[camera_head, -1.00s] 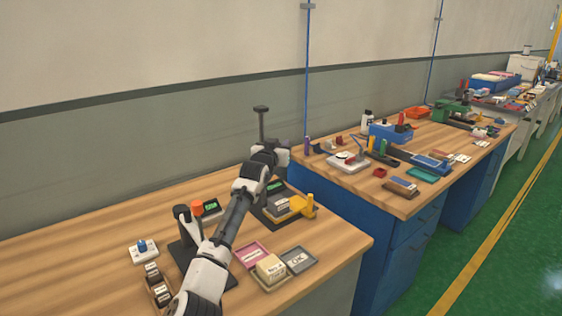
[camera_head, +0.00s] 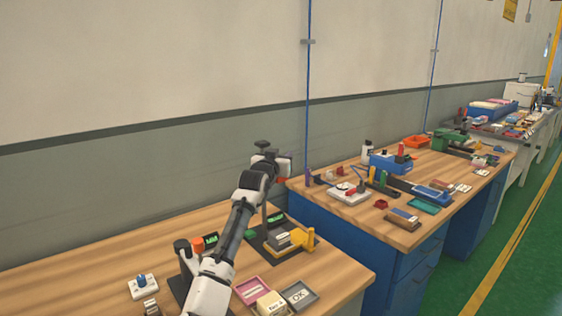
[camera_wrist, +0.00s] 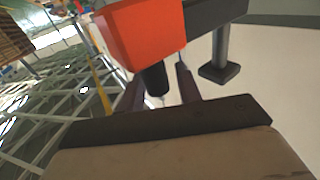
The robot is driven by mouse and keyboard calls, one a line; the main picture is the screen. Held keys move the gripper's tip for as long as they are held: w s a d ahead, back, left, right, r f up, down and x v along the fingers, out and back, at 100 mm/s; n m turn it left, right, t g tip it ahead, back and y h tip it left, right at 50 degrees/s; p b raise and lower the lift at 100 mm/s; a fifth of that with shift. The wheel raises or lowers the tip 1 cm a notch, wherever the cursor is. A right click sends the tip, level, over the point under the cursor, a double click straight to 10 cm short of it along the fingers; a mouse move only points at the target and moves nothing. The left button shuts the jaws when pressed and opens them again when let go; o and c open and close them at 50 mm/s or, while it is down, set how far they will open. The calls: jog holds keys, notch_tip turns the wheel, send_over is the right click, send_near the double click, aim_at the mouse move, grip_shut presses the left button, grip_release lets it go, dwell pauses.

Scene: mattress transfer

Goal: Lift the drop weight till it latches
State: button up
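The drop-weight stand has a thin dark post with a flat cap (camera_head: 262,144) on top and a dark base on the near bench. My gripper (camera_head: 277,164) is high on the post, just below the cap. A red-orange block (camera_wrist: 140,32), seemingly the drop weight, fills the top of the wrist view; a bit of red shows beside my gripper in the head view. A dark cylinder (camera_wrist: 155,80) under the block lies between my fingers (camera_wrist: 163,88). A light gap shows at its right. The fingertips and any contact are partly hidden behind the block.
A yellow post (camera_head: 310,238) stands on the base's right. An orange-topped device (camera_head: 197,244) is close to my arm on the left. Pink and grey trays (camera_head: 300,294) lie in front. A second cluttered bench (camera_head: 410,235) is at the right.

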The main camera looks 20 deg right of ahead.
jog(key=shift+o, duration=0.4)
jog(key=shift+f, duration=0.4)
jog(key=shift+s+a+f+b, duration=0.15)
jog(key=shift+s+a+b, duration=0.15)
jog(key=shift+s, duration=0.1)
jog(key=b+v, duration=0.4)
jog(key=v, duration=0.8)
jog(key=shift+s+a+r, duration=0.2)
jog(key=shift+a+r, duration=0.05)
jog(key=shift+a, duration=0.05)
